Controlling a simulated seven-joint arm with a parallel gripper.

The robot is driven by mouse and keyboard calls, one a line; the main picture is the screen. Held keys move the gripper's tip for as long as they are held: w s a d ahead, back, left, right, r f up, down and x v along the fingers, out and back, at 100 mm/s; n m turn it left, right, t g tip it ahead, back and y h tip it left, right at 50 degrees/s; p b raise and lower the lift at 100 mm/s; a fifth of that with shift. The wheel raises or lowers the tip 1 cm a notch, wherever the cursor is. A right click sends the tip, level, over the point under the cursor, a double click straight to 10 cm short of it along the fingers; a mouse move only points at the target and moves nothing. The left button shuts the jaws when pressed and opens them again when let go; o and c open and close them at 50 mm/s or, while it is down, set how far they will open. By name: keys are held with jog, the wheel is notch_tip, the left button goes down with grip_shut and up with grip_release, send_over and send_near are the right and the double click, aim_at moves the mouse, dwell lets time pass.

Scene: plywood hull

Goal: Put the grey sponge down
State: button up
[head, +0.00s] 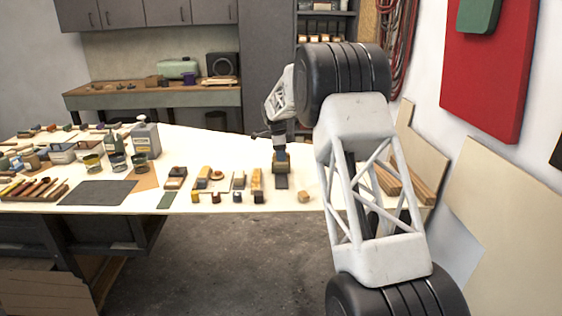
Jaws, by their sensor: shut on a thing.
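My gripper (281,158) points down over the right part of the white table, near its front edge. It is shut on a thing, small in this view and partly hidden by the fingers. A dark grey flat piece (281,182) shows just below the fingertips and looks like the grey sponge. I cannot tell whether it touches the tabletop.
The white table (225,150) holds a row of small blocks and tools left of my gripper. A small tan block (304,197) lies to the right. A dark grey mat (97,193), cans and a grey bottle (146,138) stand further left. The table's back middle is clear.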

jog(key=shift+f, duration=1.45)
jog(key=shift+f, duration=0.4)
jog(key=o, duration=1)
jog(key=shift+o, duration=0.2)
jog(key=shift+r, duration=0.15)
jog(key=r, duration=0.4)
jog(key=a+r, duration=0.1)
jog(key=r, duration=0.7)
jog(key=shift+a+r, duration=0.25)
